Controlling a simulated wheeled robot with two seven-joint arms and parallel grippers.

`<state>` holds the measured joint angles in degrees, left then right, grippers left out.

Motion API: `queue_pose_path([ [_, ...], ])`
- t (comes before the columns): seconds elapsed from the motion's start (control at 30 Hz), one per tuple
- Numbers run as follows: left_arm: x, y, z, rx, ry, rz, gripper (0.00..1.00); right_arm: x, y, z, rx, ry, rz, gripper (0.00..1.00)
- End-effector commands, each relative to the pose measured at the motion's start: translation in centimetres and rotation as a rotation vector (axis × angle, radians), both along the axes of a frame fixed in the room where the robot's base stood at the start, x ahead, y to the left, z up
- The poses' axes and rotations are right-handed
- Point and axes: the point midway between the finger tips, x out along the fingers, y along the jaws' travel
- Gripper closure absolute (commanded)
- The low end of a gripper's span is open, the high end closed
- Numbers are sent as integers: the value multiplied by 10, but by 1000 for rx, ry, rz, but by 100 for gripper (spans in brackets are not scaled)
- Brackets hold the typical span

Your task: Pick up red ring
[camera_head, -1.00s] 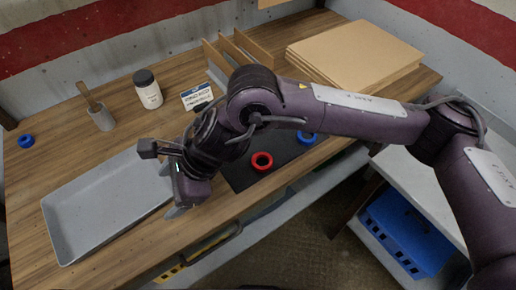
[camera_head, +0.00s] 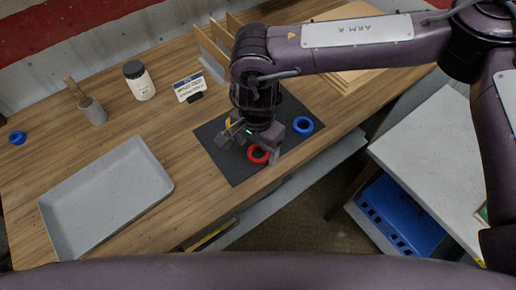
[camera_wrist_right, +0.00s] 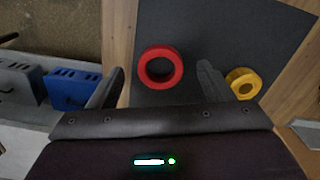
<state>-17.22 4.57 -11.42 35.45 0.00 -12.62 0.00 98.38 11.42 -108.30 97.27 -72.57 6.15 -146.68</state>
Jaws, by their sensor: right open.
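The red ring (camera_head: 259,161) lies flat on a dark mat (camera_head: 232,174) on the wooden table, partly hidden by my right gripper in the head view. In the right wrist view the red ring (camera_wrist_right: 144,68) shows whole, lying between the two fingers and a little beyond their tips. My right gripper (camera_wrist_right: 158,78) is open and empty, pointing down over the mat. In the head view the right gripper (camera_head: 252,143) is over the ring. My left gripper is not in view.
A yellow ring (camera_wrist_right: 233,84) lies close to one finger; a blue ring (camera_head: 303,133) is on the mat's right side. A grey tray (camera_head: 105,195), a jar (camera_head: 140,82), a sign (camera_head: 190,88) and another blue ring (camera_head: 17,138) are to the left. Wooden dividers (camera_head: 212,52) stand behind.

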Motion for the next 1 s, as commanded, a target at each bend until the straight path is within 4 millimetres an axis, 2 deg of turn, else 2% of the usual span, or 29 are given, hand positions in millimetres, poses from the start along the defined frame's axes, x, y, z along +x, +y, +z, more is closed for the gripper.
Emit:
queue_pose_path([
  [0.13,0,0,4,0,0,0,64,0,0,-13,0,0,-1,26],
  [0.37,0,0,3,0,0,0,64,0,0,-15,1,-1,-1,26],
  [0.73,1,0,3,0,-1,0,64,0,0,-15,1,-1,-1,75],
  [1.0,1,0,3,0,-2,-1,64,1,0,-13,1,-2,-1,75],
])
